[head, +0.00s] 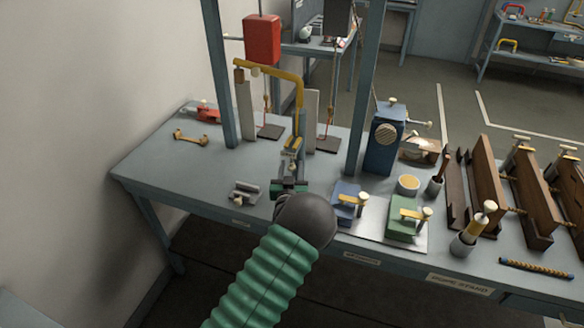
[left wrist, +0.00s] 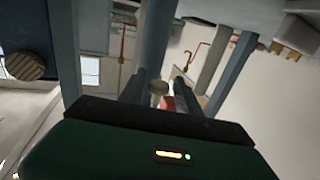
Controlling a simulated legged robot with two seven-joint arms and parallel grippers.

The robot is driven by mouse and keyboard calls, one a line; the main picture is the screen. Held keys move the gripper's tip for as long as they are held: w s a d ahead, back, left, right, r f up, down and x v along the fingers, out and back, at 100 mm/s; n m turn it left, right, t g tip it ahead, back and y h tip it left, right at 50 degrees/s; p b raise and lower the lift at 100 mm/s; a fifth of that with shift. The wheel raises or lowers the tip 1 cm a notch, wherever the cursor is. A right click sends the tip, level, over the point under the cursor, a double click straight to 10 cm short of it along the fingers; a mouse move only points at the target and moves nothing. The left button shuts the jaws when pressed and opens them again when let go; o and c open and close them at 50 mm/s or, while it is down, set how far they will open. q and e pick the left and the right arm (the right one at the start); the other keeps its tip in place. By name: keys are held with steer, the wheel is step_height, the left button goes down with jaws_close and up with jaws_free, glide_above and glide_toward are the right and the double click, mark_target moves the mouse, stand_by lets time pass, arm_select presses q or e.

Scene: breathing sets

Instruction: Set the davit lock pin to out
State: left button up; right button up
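The davit (head: 299,92) is a yellow bent arm on a post, standing on the bench in the head view. My left gripper (head: 293,143) reaches up against the lower part of the post and hides much of it. In the left wrist view, the two dark fingers of the left gripper (left wrist: 163,92) are apart. A small pale round knob (left wrist: 158,88) shows between them, nearer the left finger; whether it touches is unclear. I cannot tell for sure that this knob is the lock pin, or how far it is pushed in. My right gripper is not in view.
A red box (head: 262,39) hangs behind the davit. Blue-grey uprights (head: 362,95) stand either side. A blue pump-like box (head: 383,142), blue block (head: 346,201) and green block (head: 401,229) stand to the right.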

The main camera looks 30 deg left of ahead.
arm_select(q)
steer(key=shift+o, duration=0.3)
steer(key=shift+d+r, duration=0.1)
steer(key=shift+r, duration=0.05)
steer(key=shift+s+d, duration=0.15)
steer(key=shift+s, duration=0.1)
steer(key=b+v, duration=0.2)
steer(key=v, duration=1.4)
steer(key=shift+s, duration=0.1)
